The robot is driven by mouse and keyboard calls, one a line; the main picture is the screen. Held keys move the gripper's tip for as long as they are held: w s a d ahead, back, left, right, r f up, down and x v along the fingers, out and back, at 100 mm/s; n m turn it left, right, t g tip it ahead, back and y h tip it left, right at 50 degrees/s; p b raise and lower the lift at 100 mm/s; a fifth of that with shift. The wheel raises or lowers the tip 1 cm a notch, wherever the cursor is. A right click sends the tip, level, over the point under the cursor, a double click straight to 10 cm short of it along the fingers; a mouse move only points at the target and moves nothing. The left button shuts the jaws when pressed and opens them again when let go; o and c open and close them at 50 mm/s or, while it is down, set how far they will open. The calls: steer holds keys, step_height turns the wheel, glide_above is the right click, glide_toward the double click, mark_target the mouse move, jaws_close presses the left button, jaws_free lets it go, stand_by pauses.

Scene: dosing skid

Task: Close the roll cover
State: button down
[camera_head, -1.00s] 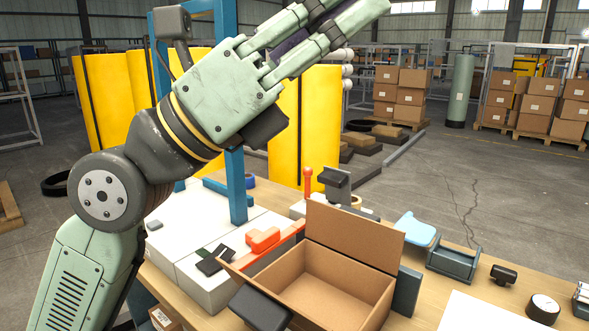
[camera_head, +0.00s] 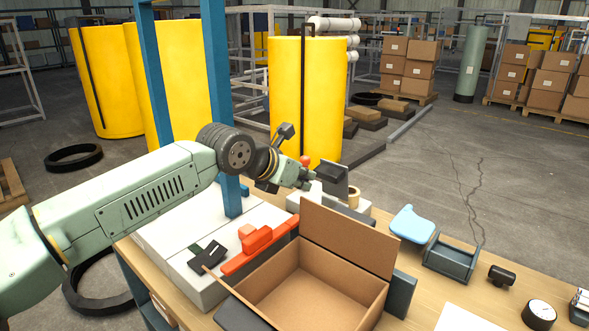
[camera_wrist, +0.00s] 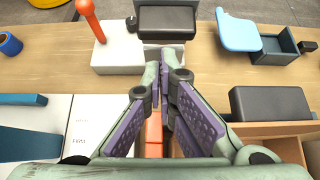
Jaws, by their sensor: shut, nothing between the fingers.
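A dark cover panel (camera_head: 333,179) stands raised on a low white unit (camera_head: 357,218) at the back of the bench. A beige roll (camera_head: 354,197) shows beside the panel. In the wrist view the dark panel (camera_wrist: 166,20) is ahead of my fingers, above the white unit (camera_wrist: 117,56). My gripper (camera_head: 309,178) is at the left of the panel in the head view; I cannot tell whether it touches. In the wrist view my gripper (camera_wrist: 157,72) is shut and empty, its fingertips near the white unit's front edge.
An orange-knobbed lever (camera_wrist: 90,22) stands left of the panel. An open carton (camera_head: 350,238) with a raised flap is in front. A blue post (camera_head: 231,150) rises at left. A light-blue lid (camera_head: 413,225) and blue-grey tray (camera_head: 450,262) are at right.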

steer(key=shift+p+x, duration=0.35)
steer(key=shift+x, duration=1.45)
steer(key=shift+w+r, duration=0.1)
steer(key=shift+w+d+r, duration=0.2)
steer(key=shift+d+r, duration=0.1)
